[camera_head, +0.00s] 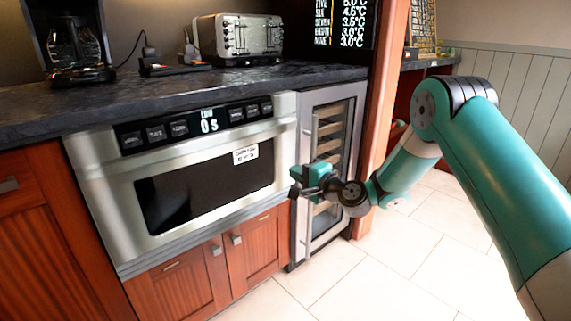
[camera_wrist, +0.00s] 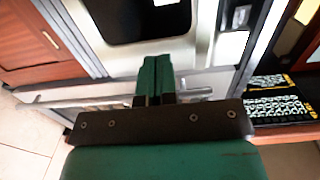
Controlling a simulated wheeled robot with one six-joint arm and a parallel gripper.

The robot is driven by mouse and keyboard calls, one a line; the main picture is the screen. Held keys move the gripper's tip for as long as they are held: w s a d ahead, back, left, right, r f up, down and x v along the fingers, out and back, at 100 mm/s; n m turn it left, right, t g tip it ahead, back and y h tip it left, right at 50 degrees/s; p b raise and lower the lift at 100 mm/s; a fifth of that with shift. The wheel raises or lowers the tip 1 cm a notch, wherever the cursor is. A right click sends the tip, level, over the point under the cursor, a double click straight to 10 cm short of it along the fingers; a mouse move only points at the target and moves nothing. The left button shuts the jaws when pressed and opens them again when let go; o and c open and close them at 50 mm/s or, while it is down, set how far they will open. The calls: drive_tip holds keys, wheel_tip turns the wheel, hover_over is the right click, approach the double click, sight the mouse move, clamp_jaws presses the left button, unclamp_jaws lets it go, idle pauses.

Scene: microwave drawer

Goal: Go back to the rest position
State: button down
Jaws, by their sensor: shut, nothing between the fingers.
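My gripper (camera_head: 297,182) is in front of the right end of the microwave drawer (camera_head: 108,190), near the narrow glass-door cooler (camera_head: 302,225). It is shut and empty. In the wrist view the two green fingers of my gripper (camera_wrist: 154,75) lie together side by side, with nothing between them. The microwave drawer is closed, with a silver front, a dark window and a display reading 0 s. My teal arm reaches in from the right. From these views I cannot tell whether the gripper touches any surface.
A dark countertop (camera_head: 190,90) runs above the microwave. It holds a silver toaster (camera_head: 238,37) and a coffee maker (camera_head: 75,50). Red wooden cabinets (camera_head: 180,285) are below. A wooden post (camera_head: 384,110) stands right of the cooler. The tiled floor (camera_head: 400,265) is clear at lower right.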

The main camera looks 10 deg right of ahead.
drive_tip(key=s+a+r+n+g+y, duration=0.1)
drive_tip(key=s+a+r+n+g, duration=0.45)
drive_tip(key=s, duration=0.35)
drive_tip(key=s+a+r+n+g, duration=0.4)
drive_tip(key=s+n, duration=0.2)
drive_tip(key=s, duration=0.3)
drive_tip(key=s+d+r+n+g+h, duration=0.1)
drive_tip(key=s+d+n+g+h, duration=0.25)
drive_tip(key=s, duration=0.95)
drive_tip(key=s+d+n+g+h, duration=0.25)
drive_tip(key=s+d+n, duration=0.2)
drive_tip(key=s, duration=0.85)
wheel_tip(320, 180, up, 29)
drive_tip(key=w+m+p, duration=0.1)
drive_tip(key=p, duration=2.8)
